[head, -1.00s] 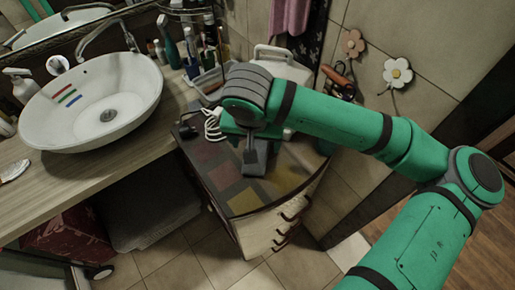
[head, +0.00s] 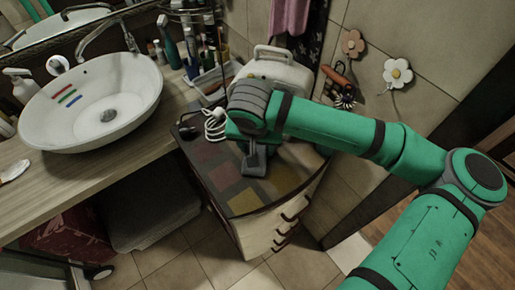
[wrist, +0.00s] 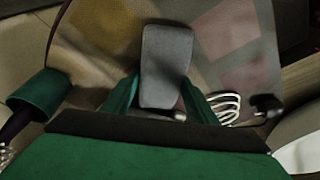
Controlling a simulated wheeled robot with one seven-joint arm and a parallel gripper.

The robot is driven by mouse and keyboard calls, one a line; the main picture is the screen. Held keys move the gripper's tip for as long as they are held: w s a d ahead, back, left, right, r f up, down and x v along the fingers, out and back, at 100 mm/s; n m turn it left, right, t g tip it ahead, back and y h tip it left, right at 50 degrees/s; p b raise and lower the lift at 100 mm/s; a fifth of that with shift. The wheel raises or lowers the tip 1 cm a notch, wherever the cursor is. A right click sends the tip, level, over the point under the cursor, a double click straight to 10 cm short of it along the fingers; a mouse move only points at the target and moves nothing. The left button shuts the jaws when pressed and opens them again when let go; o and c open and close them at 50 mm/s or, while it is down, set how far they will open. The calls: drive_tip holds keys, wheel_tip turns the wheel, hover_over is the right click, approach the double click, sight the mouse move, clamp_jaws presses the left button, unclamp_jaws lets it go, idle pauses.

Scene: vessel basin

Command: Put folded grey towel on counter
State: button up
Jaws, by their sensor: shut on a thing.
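The folded grey towel (wrist: 166,65) is a small grey slab with rounded corners. In the wrist view it sits between the two green fingers of my gripper (wrist: 158,98), which is shut on it. In the head view my gripper (head: 251,143) is over the low cabinet, and the grey towel (head: 255,162) shows just below it, partly hidden by my arm. I cannot tell whether the towel touches the cabinet top. The wooden counter (head: 110,168) with the white basin is to the left, slightly higher than the cabinet.
The cabinet top (head: 240,203) has coloured squares. A white coiled cable (head: 214,127) lies close to my gripper's left. A white case (head: 275,68) stands behind. The basin (head: 95,105) fills much of the counter; bottles stand at its back. The counter's front strip is mostly bare.

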drive_tip(key=shift+a+r, duration=0.15)
drive_tip(key=shift+r, duration=0.15)
wheel_tip(320, 180, up, 11)
drive_tip(key=s+a, duration=1.1)
drive_tip(key=a, duration=0.5)
drive_tip(key=shift+s, duration=0.35)
drive_tip(key=shift+w+d, duration=0.15)
